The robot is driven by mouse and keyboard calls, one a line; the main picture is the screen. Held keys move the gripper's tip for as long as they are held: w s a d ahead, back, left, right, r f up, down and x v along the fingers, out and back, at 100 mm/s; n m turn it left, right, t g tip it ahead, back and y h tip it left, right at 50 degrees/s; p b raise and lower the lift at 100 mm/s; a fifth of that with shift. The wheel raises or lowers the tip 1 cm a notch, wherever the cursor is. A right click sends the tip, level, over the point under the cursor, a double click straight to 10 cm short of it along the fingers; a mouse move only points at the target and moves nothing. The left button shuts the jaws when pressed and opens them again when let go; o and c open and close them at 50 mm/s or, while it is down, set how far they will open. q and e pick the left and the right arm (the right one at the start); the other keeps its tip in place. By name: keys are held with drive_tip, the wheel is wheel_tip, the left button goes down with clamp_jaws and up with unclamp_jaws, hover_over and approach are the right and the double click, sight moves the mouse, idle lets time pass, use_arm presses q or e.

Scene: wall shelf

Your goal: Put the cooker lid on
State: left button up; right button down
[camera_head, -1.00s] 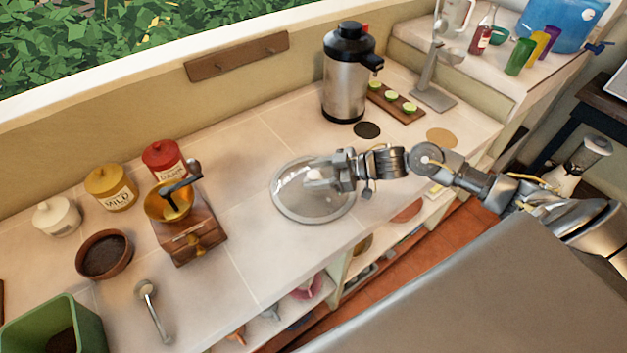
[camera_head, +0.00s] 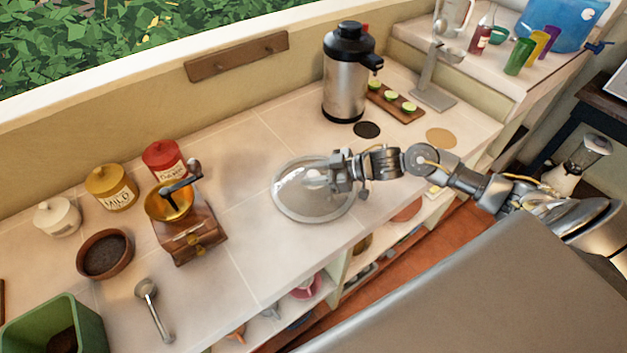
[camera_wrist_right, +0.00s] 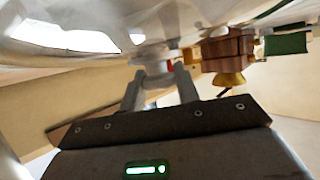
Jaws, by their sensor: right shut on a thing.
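The lid (camera_head: 298,203) is a round, clear glass-like disc with a grey rim, over the middle of the counter. My right gripper (camera_head: 329,178) reaches it from the right and is shut on its knob. In the right wrist view, the fingers (camera_wrist_right: 160,84) close around the small knob, and the pale, shiny lid (camera_wrist_right: 100,50) fills the top of the picture. I cannot tell whether the lid touches the surface below it. No cooker body can be made out. My left gripper is not in view.
A steel flask (camera_head: 345,90) stands behind the lid, near a board with lime slices (camera_head: 396,102). A wooden coffee grinder (camera_head: 190,238), canisters (camera_head: 110,188), brown bowl (camera_head: 104,256) and metal scoop (camera_head: 153,309) are at left. The counter between grinder and lid is clear.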

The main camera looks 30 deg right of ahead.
drive_tip(key=shift+r, duration=0.1)
drive_tip(key=shift+r, duration=0.45)
drive_tip(key=s+d+r, duration=0.9)
drive_tip(key=s+r, duration=0.1)
drive_tip(key=r, duration=0.2)
drive_tip(key=shift+s+d+b, duration=0.15)
drive_tip(key=shift+d+b, duration=0.1)
drive_tip(key=shift+b, duration=0.15)
